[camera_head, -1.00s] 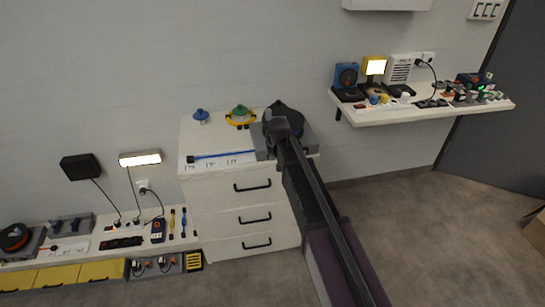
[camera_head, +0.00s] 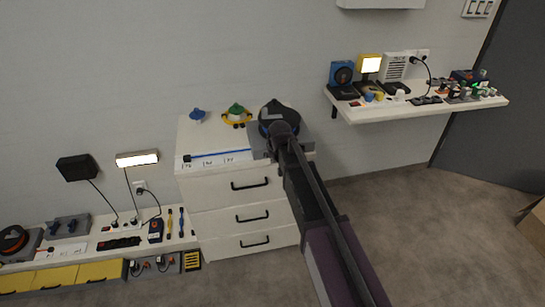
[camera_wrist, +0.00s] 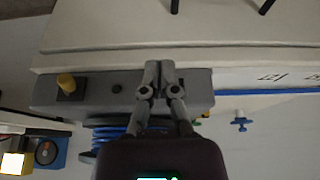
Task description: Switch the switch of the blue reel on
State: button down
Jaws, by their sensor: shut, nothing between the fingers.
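The blue reel (camera_head: 278,108) stands on the right of the white drawer cabinet's top, on a grey base (camera_head: 305,136). In the wrist view its blue coil (camera_wrist: 112,133) shows behind my gripper, partly hidden. The grey base (camera_wrist: 100,90) there carries a yellow knob (camera_wrist: 67,84) on a dark plate at its left and a small dark round spot. My gripper (camera_wrist: 160,66) is shut and empty, its fingertips over the right half of the base's front. I cannot tell whether they touch it. The fingers hide part of the base, and the switch's position cannot be read.
A blue rod (camera_head: 222,154), a blue-topped item (camera_head: 198,115) and a green-and-yellow item (camera_head: 237,114) are also on the cabinet (camera_head: 215,190). A wall shelf (camera_head: 420,110) with several devices is at right. A low bench (camera_head: 75,262) with devices is at left.

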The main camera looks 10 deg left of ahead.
jog(key=p+v, duration=0.9)
jog(key=v, duration=0.1)
jog(key=shift+s+d, duration=0.15)
jog(key=shift+s, duration=0.3)
jog(key=shift+s+f+n+y, duration=0.1)
jog(key=shift+s+n+y, duration=0.25)
jog(key=shift+n, duration=0.15)
dwell(0.5)
jog(key=shift+f, duration=0.15)
jog(key=shift+w+a+f+b, duration=0.65)
jog(key=shift+w+f+b, duration=0.5)
jog(key=shift+f+b, duration=0.4)
jog(key=shift+w+a+f+b, duration=0.6)
jog(key=shift+w+f+b, duration=0.5)
jog(key=shift+f+b, duration=0.4)
jog(key=shift+w+a+f+b, duration=0.65)
jog(key=shift+w+f+b, duration=0.5)
jog(key=shift+f+b, duration=0.35)
